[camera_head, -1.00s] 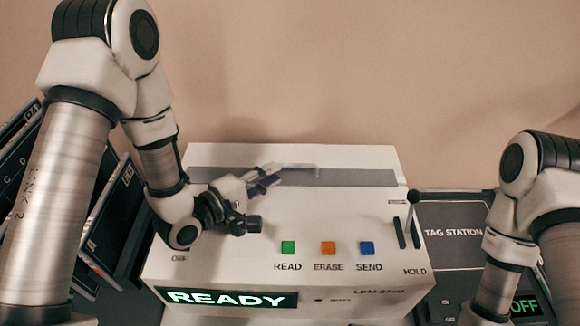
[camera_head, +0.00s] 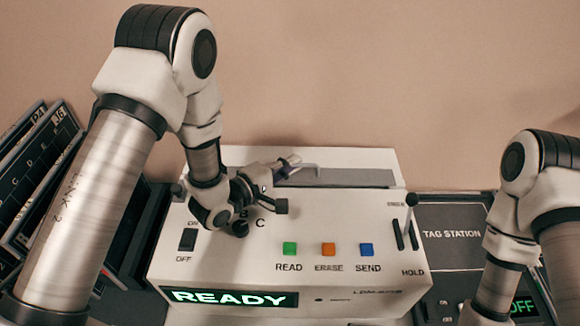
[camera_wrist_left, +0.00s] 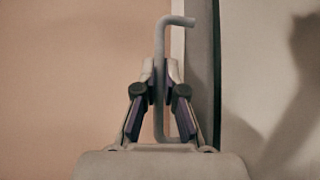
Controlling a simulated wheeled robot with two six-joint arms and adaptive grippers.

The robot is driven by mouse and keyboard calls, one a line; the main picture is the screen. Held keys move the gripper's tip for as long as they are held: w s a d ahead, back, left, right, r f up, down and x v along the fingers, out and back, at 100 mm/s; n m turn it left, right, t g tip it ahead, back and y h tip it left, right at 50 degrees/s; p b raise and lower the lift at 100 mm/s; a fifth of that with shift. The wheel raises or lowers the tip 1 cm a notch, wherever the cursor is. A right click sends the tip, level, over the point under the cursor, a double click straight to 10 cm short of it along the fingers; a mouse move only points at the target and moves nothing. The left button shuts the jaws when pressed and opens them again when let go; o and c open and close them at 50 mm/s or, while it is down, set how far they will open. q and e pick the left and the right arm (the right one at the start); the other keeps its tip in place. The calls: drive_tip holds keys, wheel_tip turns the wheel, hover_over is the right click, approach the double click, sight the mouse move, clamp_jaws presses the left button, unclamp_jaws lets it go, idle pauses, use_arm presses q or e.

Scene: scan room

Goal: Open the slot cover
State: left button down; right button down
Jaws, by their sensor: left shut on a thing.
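The white machine (camera_head: 330,215) carries a long grey slot cover (camera_head: 350,178) along the back of its top; the left stretch is hidden behind my left arm. A thin grey bent handle (camera_head: 317,168) shows at the cover, just right of my left gripper (camera_head: 293,161). In the left wrist view the handle (camera_wrist_left: 160,40) passes between the two fingertips of the left gripper (camera_wrist_left: 164,75), which is shut on it. Whether the cover has any gap cannot be told. My right gripper is out of view; only its arm shows at the right.
The machine's front has green (camera_head: 290,249), orange (camera_head: 328,249) and blue (camera_head: 367,249) buttons, a lit READY display (camera_head: 230,299) and an upright lever (camera_head: 410,215). Dark panels (camera_head: 30,170) lean at the left. A dark tag station (camera_head: 455,235) stands at the right.

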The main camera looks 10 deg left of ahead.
use_arm(q)
drive_tip(key=w, duration=0.3)
drive_tip(key=w+a, duration=0.1)
drive_tip(key=w, duration=0.1)
drive_tip(key=shift+w+a, duration=0.1)
drive_tip(key=shift+w, duration=0.3)
drive_tip(key=c, duration=1.5)
unclamp_jaws()
drive_tip(key=v, duration=1.1)
drive_tip(key=shift+s+a, duration=0.2)
drive_tip(key=shift+s, duration=0.05)
drive_tip(key=shift+s+r, duration=0.1)
drive_tip(key=shift+s, duration=0.05)
